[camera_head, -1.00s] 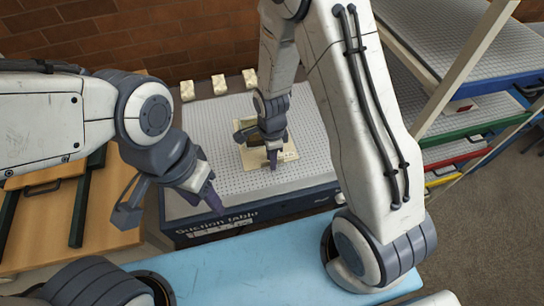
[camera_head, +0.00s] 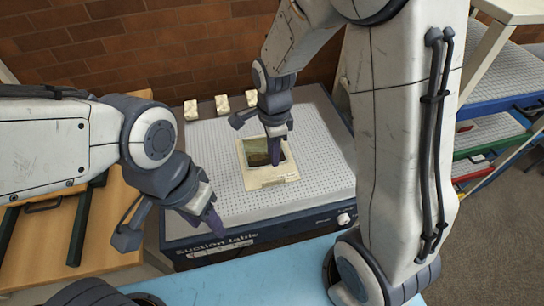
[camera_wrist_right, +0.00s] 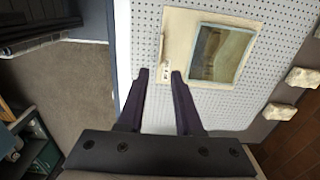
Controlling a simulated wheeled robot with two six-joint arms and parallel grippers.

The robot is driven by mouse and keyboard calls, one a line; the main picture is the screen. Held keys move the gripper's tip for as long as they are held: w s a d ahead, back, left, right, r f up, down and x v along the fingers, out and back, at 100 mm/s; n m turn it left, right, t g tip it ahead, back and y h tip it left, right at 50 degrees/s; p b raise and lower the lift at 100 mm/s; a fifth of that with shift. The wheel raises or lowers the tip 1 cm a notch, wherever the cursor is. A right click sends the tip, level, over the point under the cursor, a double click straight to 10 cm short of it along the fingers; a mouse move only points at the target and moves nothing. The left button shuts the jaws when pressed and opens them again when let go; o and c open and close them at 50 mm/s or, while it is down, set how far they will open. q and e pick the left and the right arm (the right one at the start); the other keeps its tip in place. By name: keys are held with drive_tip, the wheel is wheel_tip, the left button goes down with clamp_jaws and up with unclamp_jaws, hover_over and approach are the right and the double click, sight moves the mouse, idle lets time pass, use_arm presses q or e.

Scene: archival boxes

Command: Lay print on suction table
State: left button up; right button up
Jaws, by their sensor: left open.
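The print (camera_head: 287,172), a small picture with dark and green tones in a cream mount, lies flat on the perforated grey top of the suction table (camera_head: 325,165). It also shows in the right wrist view (camera_wrist_right: 180,45), with a small label by its edge. My right gripper (camera_head: 256,136) is open and empty above the print in the head view, partly covering it. In the right wrist view its two fingers (camera_wrist_right: 160,75) stand apart near the mount's edge. My left gripper (camera_head: 168,232) is open and empty over the table's front left corner.
Several cream blocks (camera_head: 222,104) stand along the table's back edge, by a brick wall. A wooden board with dark bars (camera_head: 40,240) is at the left. A rack with coloured trays (camera_head: 490,135) stands at the right. The perforated top around the print is clear.

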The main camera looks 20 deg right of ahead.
drive_tip(key=s+a+r+n, duration=0.3)
drive_tip(key=s+n, duration=0.6)
drive_tip(key=n, duration=0.3)
drive_tip(key=s+a+r+n+y, duration=0.1)
drive_tip(key=s+a+r+n, duration=0.3)
drive_tip(key=s+n, duration=0.5)
wheel_tip(320, 180, up, 2)
drive_tip(key=n, duration=0.4)
drive_tip(key=shift+s+a, duration=0.15)
drive_tip(key=shift+s, duration=0.2)
